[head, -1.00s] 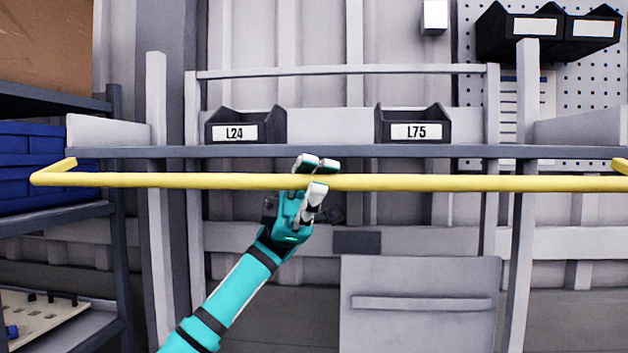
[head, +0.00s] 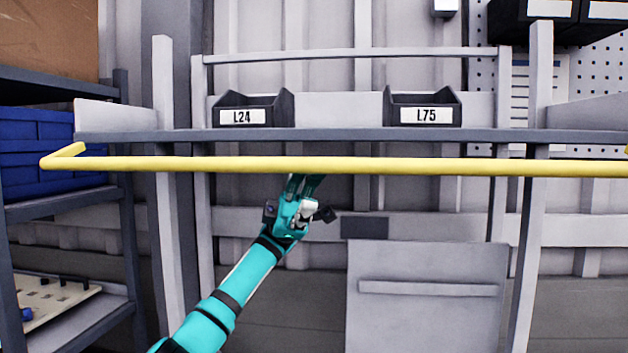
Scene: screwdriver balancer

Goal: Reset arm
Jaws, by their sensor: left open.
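My left arm comes in from the lower left, teal with black bands. My left gripper (head: 304,184) is just below the yellow bar (head: 400,167), with its fingers pointing up towards it. The fingers are open, and I see nothing between them. The fingertips end at the bar's lower edge in the picture, so their very tips may be hidden behind it. I cannot tell whether they touch it. My right gripper is not in view.
Blue crates (head: 50,150) stand on a rack at the left. A grey panel (head: 425,315) is at the lower right. Dark bins hang at the upper right.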

